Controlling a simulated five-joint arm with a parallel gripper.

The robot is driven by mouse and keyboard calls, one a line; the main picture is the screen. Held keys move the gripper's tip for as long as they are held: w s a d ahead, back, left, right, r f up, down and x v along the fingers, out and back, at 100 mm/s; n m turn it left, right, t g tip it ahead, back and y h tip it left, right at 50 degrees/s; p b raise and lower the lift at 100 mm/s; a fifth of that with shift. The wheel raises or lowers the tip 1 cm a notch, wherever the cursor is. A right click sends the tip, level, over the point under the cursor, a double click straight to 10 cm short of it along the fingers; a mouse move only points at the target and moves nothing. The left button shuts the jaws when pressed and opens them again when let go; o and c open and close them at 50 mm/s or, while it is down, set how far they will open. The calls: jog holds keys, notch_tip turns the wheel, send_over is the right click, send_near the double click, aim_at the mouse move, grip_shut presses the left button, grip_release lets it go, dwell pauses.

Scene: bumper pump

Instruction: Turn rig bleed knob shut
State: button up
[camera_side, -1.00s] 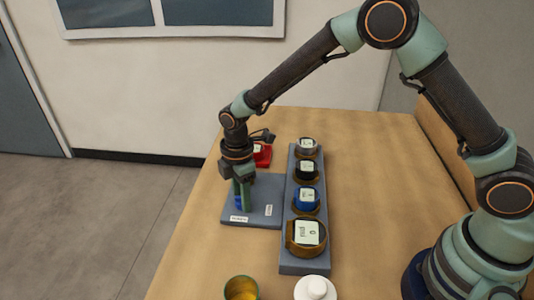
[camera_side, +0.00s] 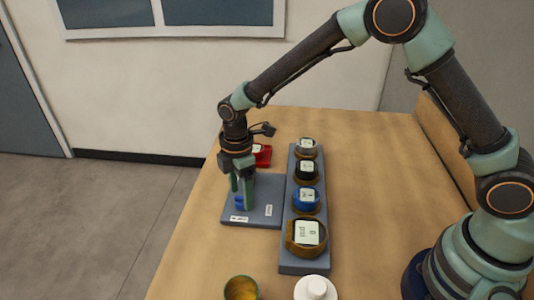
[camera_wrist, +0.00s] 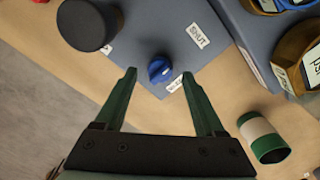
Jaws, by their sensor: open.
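The blue bleed knob (camera_wrist: 160,70) sits on a grey plate (camera_wrist: 133,47), with a "SHUT" label (camera_wrist: 198,36) up and right of it in the wrist view. A second label (camera_wrist: 176,82), partly behind a finger, lies just below right of the knob. A small pale mark shows on the knob, but its exact pointing is unclear. My gripper (camera_wrist: 158,76) is open, its green fingertips on either side of the knob's near edge, with no clear contact. In the side view my gripper (camera_side: 242,195) points down over the plate (camera_side: 266,190), partly hiding the knob (camera_side: 239,201).
A rail (camera_side: 303,266) of several round gauges, the nearest (camera_side: 306,236) reading 0 psi, stands right of the plate. A red object (camera_side: 262,157) is behind it. A black cylinder (camera_wrist: 86,25) is near the knob. A cup (camera_side: 241,289) and white lidded jar (camera_side: 316,289) stand in front.

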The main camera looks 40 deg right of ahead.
aim_at(241, 197)
notch_tip(241, 197, up, 10)
jog(key=shift+r, duration=0.25)
dwell(0.3)
jog(key=s+d+r+m+t, duration=0.3)
jog(key=s+d+r+m, duration=0.3)
jog(key=d+r+m, duration=0.3)
jog(key=s+d+r+m+t, duration=0.1)
jog(key=s+d+m+t, duration=0.1)
jog(key=s+d+m, duration=0.5)
jog(key=shift+s+d+r+m+t, duration=0.2)
jog(key=shift+s+d+m+t, duration=0.15)
jog(key=shift+s+d, duration=0.55)
